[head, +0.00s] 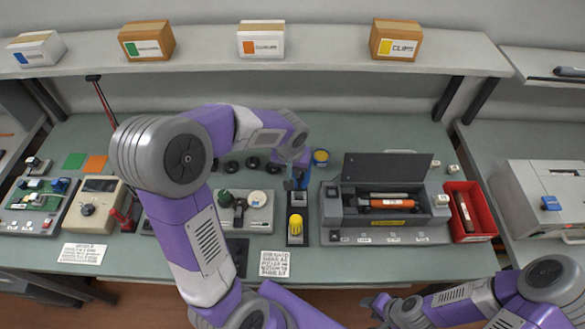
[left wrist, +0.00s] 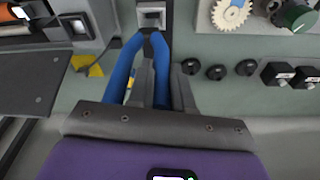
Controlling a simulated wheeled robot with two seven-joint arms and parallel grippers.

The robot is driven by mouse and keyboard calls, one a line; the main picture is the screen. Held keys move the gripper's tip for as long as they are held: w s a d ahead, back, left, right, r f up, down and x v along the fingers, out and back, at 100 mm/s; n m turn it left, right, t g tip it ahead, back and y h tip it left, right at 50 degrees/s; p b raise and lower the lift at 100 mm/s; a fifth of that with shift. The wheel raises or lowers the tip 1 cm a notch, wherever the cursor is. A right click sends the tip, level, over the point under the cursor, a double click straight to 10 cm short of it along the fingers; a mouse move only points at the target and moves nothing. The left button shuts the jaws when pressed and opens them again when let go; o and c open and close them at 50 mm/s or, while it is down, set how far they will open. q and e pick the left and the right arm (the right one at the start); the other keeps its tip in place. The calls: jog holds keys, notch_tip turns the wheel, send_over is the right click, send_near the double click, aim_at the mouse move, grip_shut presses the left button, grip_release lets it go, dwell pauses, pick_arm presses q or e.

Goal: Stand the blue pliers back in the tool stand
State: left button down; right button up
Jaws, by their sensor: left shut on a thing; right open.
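The blue pliers (head: 303,179) are in my left gripper (head: 291,180), at the back end of the dark tool stand (head: 297,239). The handles meet right beside a square socket (left wrist: 152,17) of the stand. The pliers' jaws are hidden, and I cannot tell whether they are inside a socket. A yellow-handled tool (head: 297,222) stands in the front of the stand. My right gripper (head: 376,302) is open and empty at the front edge.
A grey case (head: 340,237) with an open lid stands right of the stand, with a red bin (head: 484,226) beyond it. A grey tray of parts (head: 258,224) lies to the left.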

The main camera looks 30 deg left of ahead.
pick_arm(q)
jog(key=shift+s+b+x, duration=0.1)
jog(key=shift+b+x, duration=0.5)
jog(key=shift+s+b+x, duration=0.15)
jog(key=shift+b+x, duration=0.4)
jog(key=shift+x, duration=0.05)
jog(key=shift+d+f+b, duration=0.1)
jog(key=shift+f+b, duration=0.7)
jog(key=shift+f, duration=0.05)
dwell(0.8)
jog(key=c, duration=0.9)
grip_release()
jog(key=shift+c, duration=0.2)
jog(key=p+v, duration=0.1)
jog(key=v, duration=0.6)
jog(key=shift+r+p, duration=0.35)
jog(key=shift+s+f, duration=0.1)
